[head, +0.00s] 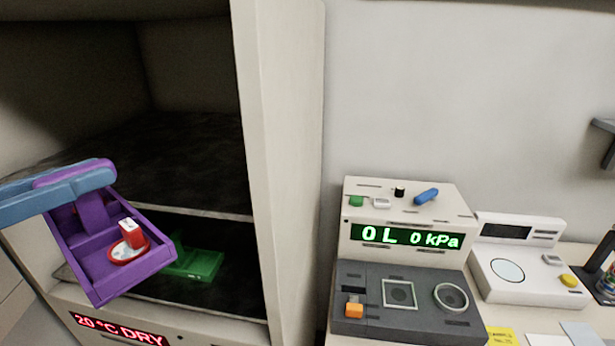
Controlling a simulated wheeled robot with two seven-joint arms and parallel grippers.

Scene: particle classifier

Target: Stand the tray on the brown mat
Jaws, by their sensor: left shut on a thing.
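A purple tray (105,285) is held by my left gripper (92,178) at the left of the head view. The gripper is shut on the tray's raised handle end. The tray is up in the air in front of the open cabinet and looks tilted in the picture. In it are a small red-and-white block (131,233) and a round white dish with a red rim (128,250). The brown mat is not in view. My right gripper is not in view.
The open cabinet (277,170) has dark shelves, a green tray (203,263) on the lower one, and a "20 °C DRY" display (120,330). On the right, a pressure device (408,305) and a white scale (530,270) stand on a counter.

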